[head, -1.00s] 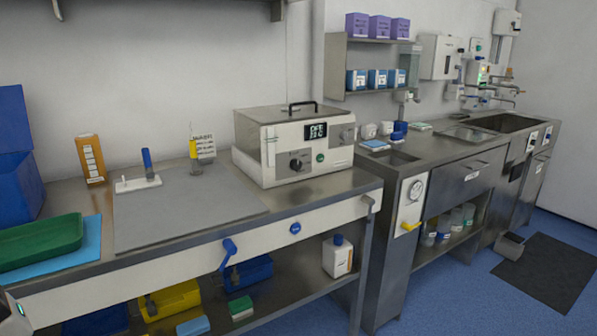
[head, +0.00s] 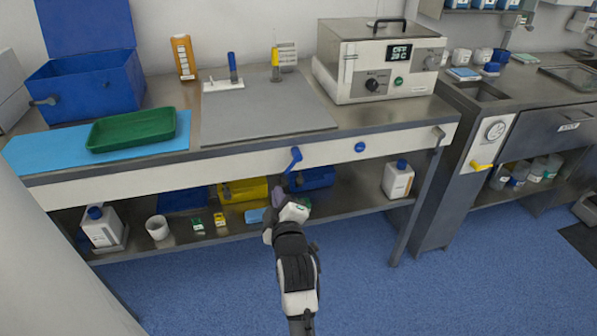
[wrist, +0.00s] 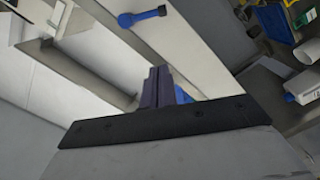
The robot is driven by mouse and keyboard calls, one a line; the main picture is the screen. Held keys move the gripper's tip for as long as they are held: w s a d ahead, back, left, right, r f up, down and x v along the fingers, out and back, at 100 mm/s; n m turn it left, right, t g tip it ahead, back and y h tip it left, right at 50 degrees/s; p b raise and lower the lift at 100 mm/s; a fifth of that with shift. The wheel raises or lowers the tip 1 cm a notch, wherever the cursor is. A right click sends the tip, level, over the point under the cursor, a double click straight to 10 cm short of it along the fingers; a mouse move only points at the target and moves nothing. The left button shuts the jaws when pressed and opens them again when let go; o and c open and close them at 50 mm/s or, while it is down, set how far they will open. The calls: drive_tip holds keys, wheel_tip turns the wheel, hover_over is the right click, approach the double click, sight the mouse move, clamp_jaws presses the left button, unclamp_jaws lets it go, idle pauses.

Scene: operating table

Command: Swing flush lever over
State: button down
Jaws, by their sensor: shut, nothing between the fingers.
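The blue lever (head: 293,159) sits on the white front panel of the bench, its arm hanging down and slightly left. In the wrist view a blue lever (wrist: 142,17) with a dark tip shows on the pale panel near the top. My gripper (head: 283,186) is just below and in front of the lever in the head view; contact cannot be told there. In the wrist view the dark fingers (wrist: 158,85) are together and empty, apart from that lever. A blue part (wrist: 183,95) is half hidden behind them.
A round blue button (head: 360,147) is right of the lever. A yellow lever (head: 482,166) sits below a gauge on the right cabinet. Blue and yellow bins (head: 243,190) and a white bottle (head: 398,179) stand on the lower shelf. The blue floor in front is clear.

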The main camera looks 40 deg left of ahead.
sight(286, 173)
drive_tip(key=shift+w+a+f+p, duration=0.45)
drive_tip(key=shift+w+a, duration=0.5)
drive_tip(key=shift+w, duration=0.6)
drive_tip(key=shift+w+a+f+p, duration=0.45)
drive_tip(key=shift+w+a, duration=0.45)
drive_tip(key=shift+w, duration=0.65)
drive_tip(key=shift+w+a+f+p, duration=0.3)
drive_tip(key=shift+w+a+p, duration=0.2)
drive_tip(key=shift+w+a, duration=0.75)
drive_tip(key=shift+w+d+f+n+b, duration=0.35)
drive_tip(key=shift+n+b, duration=0.25)
drive_tip(key=shift+b, duration=0.55)
drive_tip(key=shift+w+d+f+n+b, duration=0.3)
drive_tip(key=shift+n+b, duration=0.3)
drive_tip(key=shift+b, duration=0.65)
drive_tip(key=n+b, duration=0.1)
drive_tip(key=b, duration=0.1)
drive_tip(key=w+n+b, duration=0.1)
drive_tip(key=n+b, duration=0.1)
drive_tip(key=d+f+n+b, duration=0.1)
drive_tip(key=b, duration=0.2)
drive_tip(key=shift+w+n, duration=0.15)
drive_tip(key=shift+n, duration=0.25)
drive_tip(key=shift+r, duration=0.1)
